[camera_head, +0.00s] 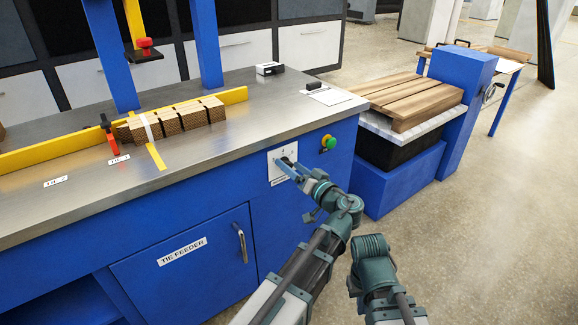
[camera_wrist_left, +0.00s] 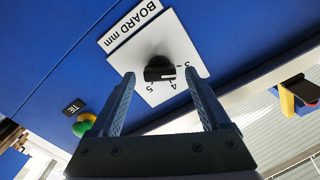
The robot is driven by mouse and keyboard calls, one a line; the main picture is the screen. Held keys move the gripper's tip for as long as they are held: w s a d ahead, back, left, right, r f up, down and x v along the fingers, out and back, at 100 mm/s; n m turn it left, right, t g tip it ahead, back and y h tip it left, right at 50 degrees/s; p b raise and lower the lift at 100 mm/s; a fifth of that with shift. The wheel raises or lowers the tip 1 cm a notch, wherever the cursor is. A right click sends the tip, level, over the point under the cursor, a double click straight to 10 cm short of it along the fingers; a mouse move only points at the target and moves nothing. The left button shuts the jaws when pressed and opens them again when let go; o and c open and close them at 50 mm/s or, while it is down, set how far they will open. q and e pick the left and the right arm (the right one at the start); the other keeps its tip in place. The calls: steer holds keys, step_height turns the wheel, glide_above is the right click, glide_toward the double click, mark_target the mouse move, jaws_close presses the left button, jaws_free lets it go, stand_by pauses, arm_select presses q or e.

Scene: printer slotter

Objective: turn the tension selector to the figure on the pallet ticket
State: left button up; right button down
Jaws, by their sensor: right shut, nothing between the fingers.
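The selector is a black knob (camera_wrist_left: 158,70) on a white plate (camera_wrist_left: 178,45) marked "BOARD mm", with figures 3, 4 and 5 showing. The knob carries a pale mark; I cannot tell which figure it points to. In the head view the plate (camera_head: 275,177) is on the blue cabinet's front. My left gripper (camera_wrist_left: 160,73) is open, its fingertips either side of the knob with gaps showing; it also shows at the plate in the head view (camera_head: 285,167). A white sheet (camera_head: 331,96), perhaps the ticket, lies on the bench, too small to read. My right gripper's fingers are not visible.
A green button (camera_head: 328,142) sits right of the plate, labelled "TIE" in the wrist view. A door handle (camera_head: 241,244) sticks out lower left. A strapped bundle (camera_head: 180,117) lies on the bench.

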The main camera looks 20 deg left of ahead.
arm_select(q)
jaws_close()
stand_by(0.3)
steer(key=m, duration=0.5)
steer(key=shift+f+m, duration=0.1)
steer(key=shift+m, duration=0.3)
steer(key=m, duration=0.6)
steer(key=shift+f, duration=0.1)
stand_by(0.4)
steer(key=shift+o, duration=0.2)
jaws_free()
